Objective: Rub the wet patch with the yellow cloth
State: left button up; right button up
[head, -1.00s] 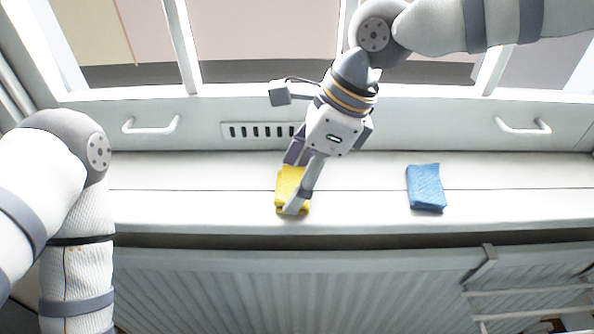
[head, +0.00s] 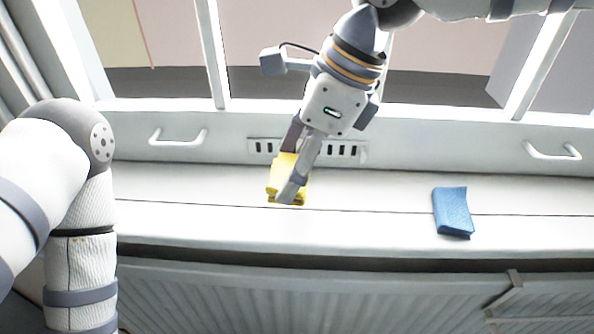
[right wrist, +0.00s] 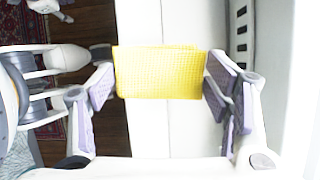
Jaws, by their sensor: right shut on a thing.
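The yellow cloth (head: 274,188) is held between the fingers of my right gripper (head: 289,183), over the white window sill (head: 370,196). In the right wrist view the cloth (right wrist: 160,73) spans the space between the two finger pads, with the pale sill behind it. I cannot tell how far it is above the sill. I cannot make out a wet patch on the sill in either view. My left arm shows at the left of the head view, but its gripper is outside the picture.
A blue cloth (head: 452,212) lies on the sill to the right. Behind are a slotted vent (head: 346,151), two white handles (head: 178,137) and the window frame. A ribbed radiator (head: 300,297) is below the sill's front edge. The sill between the cloths is clear.

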jog(key=shift+r, duration=1)
